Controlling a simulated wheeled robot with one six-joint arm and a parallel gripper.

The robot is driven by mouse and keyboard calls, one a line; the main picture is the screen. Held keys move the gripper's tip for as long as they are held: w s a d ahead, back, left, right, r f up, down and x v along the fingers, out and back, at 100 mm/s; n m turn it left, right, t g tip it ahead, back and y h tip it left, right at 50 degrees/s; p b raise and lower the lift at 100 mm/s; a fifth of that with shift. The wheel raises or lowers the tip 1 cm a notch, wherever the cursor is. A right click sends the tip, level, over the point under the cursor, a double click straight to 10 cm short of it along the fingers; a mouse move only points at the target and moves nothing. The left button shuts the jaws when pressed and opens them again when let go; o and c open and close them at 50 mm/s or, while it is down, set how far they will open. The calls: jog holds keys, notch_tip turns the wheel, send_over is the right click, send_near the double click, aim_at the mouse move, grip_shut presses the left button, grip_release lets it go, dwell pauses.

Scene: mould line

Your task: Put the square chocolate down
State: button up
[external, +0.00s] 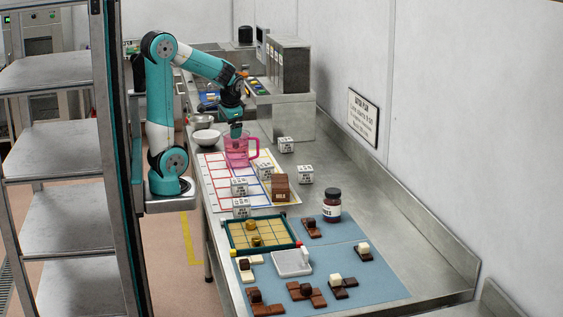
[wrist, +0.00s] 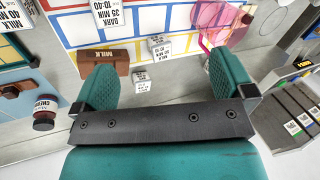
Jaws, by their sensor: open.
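My gripper (external: 236,128) is open, low over the bench by the pink jug (external: 238,150). In the wrist view its green fingers (wrist: 160,75) are wide apart, with no chocolate visible between them. Chocolate pieces lie on the blue mat (external: 365,288): a dark square piece (external: 254,295) on a brown bar at the front left, another dark one (external: 305,289) beside it, and white cubes on brown bars at the right. A dark piece (external: 244,264) sits on white chocolate near the left edge. I cannot tell which is the task's square chocolate.
A gridded tray (external: 262,247) holds round gold-brown pieces. A brown MILK block (external: 281,187), several white labelled blocks (external: 305,174) and a dark jar (external: 332,205) stand around. A grey machine (external: 290,68) stands behind. The wall bounds the right side.

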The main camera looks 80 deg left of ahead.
jog(key=s+d+f+n, duration=0.1)
jog(key=s+d+n, duration=0.3)
jog(key=s, duration=0.1)
jog(key=shift+s+f, duration=0.25)
jog(key=shift+s, duration=0.05)
